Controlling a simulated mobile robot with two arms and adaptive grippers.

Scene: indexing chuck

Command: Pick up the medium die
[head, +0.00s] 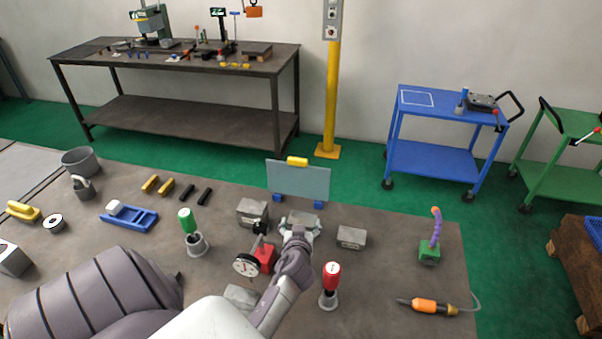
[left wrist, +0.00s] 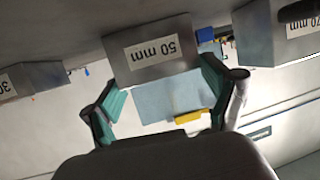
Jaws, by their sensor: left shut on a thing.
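The medium die is a grey steel block (head: 302,219) in the middle of the bench, between a larger block and a smaller one. In the left wrist view it is upside down and its label reads 50 mm (left wrist: 152,50). My left gripper (head: 299,231) is shut on the die, with one finger at each side. The green finger pads of the left gripper also show in the left wrist view (left wrist: 160,78). Part of the die is hidden behind the gripper in the head view. My right gripper is in neither view.
The larger die (head: 252,213) stands to the left and the smaller die (head: 351,238) to the right. A grey-blue panel (head: 300,182) stands behind.

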